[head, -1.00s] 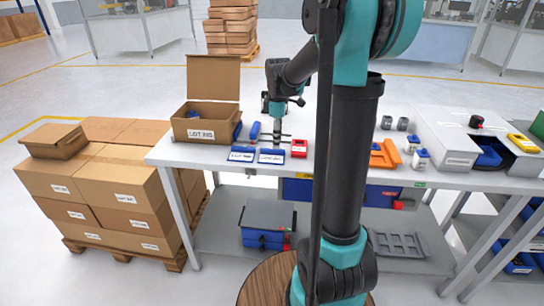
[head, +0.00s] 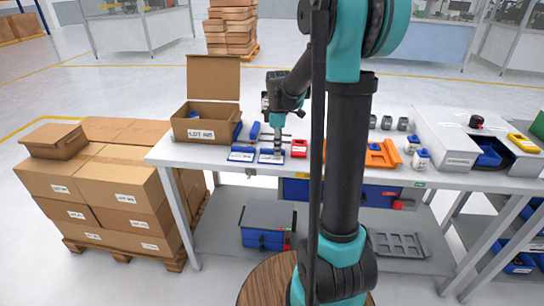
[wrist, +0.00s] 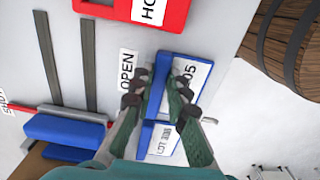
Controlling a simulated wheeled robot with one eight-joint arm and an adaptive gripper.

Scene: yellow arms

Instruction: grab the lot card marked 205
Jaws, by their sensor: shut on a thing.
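A blue lot card (wrist: 189,72) with a white label lies at the table's front edge. The end of its label reads "05"; the rest is hidden by a finger. It is the right one of two blue cards in the head view (head: 265,157). My gripper (wrist: 160,108) is shut on this card's blue raised edge, a finger on each side; it points down over the card in the head view (head: 277,155). The other blue card (wrist: 157,138), with a label starting "LOT", lies beside it, left in the head view (head: 242,154).
A red holder (head: 299,148) stands just right of the held card. An open cardboard box (head: 190,127) with a lot label stands at left behind the cards. A blue-handled tool (head: 254,131) lies behind them. Orange parts (head: 383,154) and small bottles are farther right.

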